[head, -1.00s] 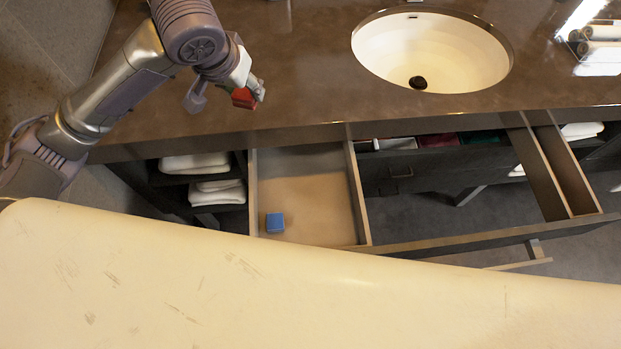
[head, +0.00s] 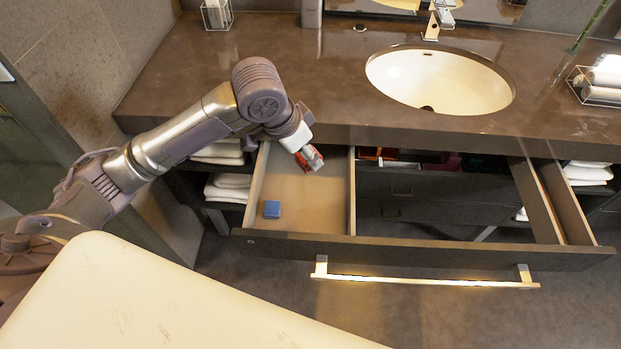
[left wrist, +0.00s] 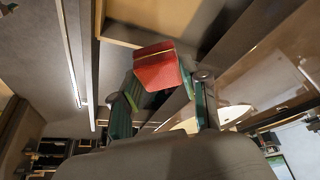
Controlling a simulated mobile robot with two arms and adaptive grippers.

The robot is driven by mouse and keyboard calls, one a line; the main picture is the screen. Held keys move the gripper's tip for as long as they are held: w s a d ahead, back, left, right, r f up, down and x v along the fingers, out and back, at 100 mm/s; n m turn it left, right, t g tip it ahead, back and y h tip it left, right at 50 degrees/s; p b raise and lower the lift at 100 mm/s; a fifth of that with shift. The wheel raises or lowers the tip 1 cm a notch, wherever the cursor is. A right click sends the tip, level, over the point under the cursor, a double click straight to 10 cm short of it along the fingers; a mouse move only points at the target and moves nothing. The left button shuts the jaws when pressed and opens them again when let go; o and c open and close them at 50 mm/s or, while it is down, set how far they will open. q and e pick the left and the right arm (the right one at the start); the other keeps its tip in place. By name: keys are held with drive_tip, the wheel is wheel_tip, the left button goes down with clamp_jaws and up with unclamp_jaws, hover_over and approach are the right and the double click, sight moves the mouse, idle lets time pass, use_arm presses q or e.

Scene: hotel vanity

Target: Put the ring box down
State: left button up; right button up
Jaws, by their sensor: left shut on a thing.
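My left gripper (head: 310,158) is shut on a small red box, the ring box (head: 313,160), and holds it above the left compartment of the open drawer (head: 335,241). In the left wrist view the red ring box (left wrist: 157,70) sits between the fingers of the gripper, slightly tilted. A small blue box (head: 271,209) lies on the floor of that compartment, near its front left corner. The gap between the held box and the drawer floor is hard to judge. My right gripper is not in view.
The counter (head: 240,70) with a round sink (head: 440,80) is behind the drawer. A divider (head: 351,190) bounds the compartment on the right. Folded white towels (head: 230,181) lie on shelves to the left. The compartment floor around the blue box is clear.

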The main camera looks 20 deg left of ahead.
use_arm(q)
wheel_tip(320, 180, down, 13)
drive_tip(key=w+d+m+g+h+b, duration=0.2)
drive_tip(key=m+b, duration=0.5)
hover_over(324, 215)
drive_tip(key=a, duration=0.1)
drive_tip(key=shift+m+g+y, duration=0.3)
drive_tip(key=f, duration=0.6)
drive_tip(key=shift+s+a+f, duration=0.2)
drive_tip(key=shift+s+f, duration=0.05)
drive_tip(key=shift+s, duration=0.05)
drive_tip(key=shift+f, duration=2.2)
drive_tip(key=shift+f, duration=0.1)
drive_tip(key=o, duration=1)
drive_tip(key=shift+o, duration=0.2)
